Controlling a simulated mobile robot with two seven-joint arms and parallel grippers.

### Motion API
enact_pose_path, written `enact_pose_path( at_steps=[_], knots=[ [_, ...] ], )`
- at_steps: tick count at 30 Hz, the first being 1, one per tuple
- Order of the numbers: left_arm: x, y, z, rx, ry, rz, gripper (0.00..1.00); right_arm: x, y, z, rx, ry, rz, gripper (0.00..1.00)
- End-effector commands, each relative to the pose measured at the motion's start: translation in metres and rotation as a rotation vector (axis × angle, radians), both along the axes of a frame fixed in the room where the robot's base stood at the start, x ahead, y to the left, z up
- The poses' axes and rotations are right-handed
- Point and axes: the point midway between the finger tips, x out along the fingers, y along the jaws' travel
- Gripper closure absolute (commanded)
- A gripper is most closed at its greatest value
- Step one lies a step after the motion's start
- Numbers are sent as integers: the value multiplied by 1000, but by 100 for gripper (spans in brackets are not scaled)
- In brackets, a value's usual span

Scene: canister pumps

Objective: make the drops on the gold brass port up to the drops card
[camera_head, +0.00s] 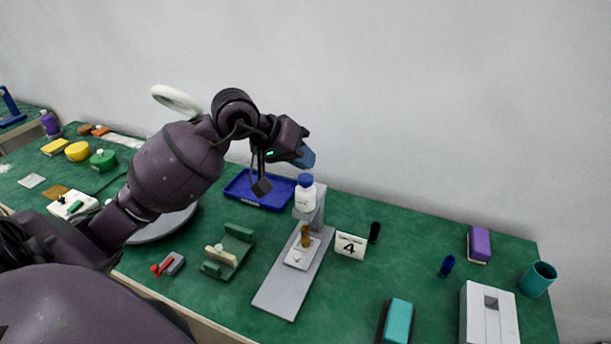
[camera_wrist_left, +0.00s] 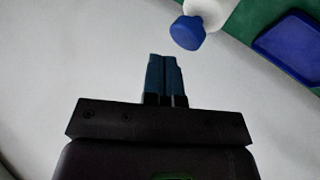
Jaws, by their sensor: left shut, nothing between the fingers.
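A white canister with a blue pump cap (camera_head: 305,180) stands at the top of a grey stand (camera_head: 277,290). The cap also shows in the left wrist view (camera_wrist_left: 187,33). Below it on the stand is a small white plate (camera_head: 296,260) with a gold-brown port or vial (camera_head: 305,236). The drops card (camera_head: 350,245) stands to the right of the stand and reads 4. My left gripper (camera_head: 306,157) is above the canister, close to the cap and apart from it. Its blue fingers (camera_wrist_left: 164,76) are shut and empty. Drops on the port are too small to tell. My right gripper is not seen.
A blue tray (camera_head: 243,201) lies behind left of the stand. A green holder (camera_head: 229,252) and a red-handled grey block (camera_head: 172,265) are to the left. A black cylinder (camera_head: 374,232) stands just right of the card. Green table is clear between the right-hand objects.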

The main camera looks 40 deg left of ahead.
Motion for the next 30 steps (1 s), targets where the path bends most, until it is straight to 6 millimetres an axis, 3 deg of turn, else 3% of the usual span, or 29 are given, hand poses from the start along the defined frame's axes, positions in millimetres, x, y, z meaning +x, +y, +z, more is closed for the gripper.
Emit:
enact_pose_path(
  at_steps=[21, 30],
  knots=[
    [0, 0, 49, 2, -2, 0, 100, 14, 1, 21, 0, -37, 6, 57],
    [0, 0, 50, -1, 0, 1, 100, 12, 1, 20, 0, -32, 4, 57]
  ],
)
